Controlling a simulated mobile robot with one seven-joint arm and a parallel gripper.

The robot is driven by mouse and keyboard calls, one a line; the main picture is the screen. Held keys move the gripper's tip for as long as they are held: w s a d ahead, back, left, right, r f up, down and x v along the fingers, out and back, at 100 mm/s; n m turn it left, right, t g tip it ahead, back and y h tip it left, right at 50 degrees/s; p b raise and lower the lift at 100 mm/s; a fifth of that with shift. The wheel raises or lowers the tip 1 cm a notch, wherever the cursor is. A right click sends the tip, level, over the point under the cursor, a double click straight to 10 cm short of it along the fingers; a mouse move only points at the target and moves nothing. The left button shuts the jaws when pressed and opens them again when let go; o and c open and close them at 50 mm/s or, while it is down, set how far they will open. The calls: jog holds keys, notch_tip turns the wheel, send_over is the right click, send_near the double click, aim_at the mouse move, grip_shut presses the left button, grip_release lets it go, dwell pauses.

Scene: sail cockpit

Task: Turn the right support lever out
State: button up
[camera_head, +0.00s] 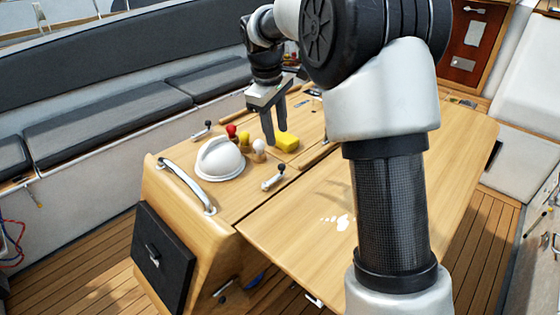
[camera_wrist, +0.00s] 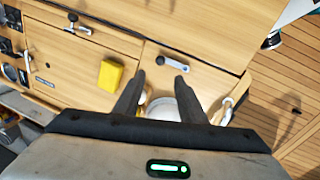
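My gripper (camera_head: 276,138) is above the console top, pointing down, with its two fingers apart and nothing between them. It also shows in the wrist view (camera_wrist: 159,74). A silver lever with a black knob (camera_head: 273,179) lies on the console near the table leaf, right of the white dome. A similar lever (camera_wrist: 172,64) shows just beyond my fingertips in the wrist view. Another black-knobbed lever (camera_head: 202,130) is at the console's far left edge. Small handles show low on the console's end (camera_head: 223,289) and under the leaf (camera_head: 314,299). I cannot tell which is the right support lever.
The wooden leaf (camera_head: 310,208) is mostly bare. Cushioned benches (camera_head: 105,115) run along the left.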

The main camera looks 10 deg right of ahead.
aim_at(281, 164)
jog(key=f, duration=0.4)
jog(key=w+d+f, duration=0.1)
jog(key=f, duration=0.7)
jog(key=shift+w+d+f, duration=0.2)
jog(key=shift+w+d, duration=0.1)
jog(key=shift+w, duration=0.05)
grip_shut()
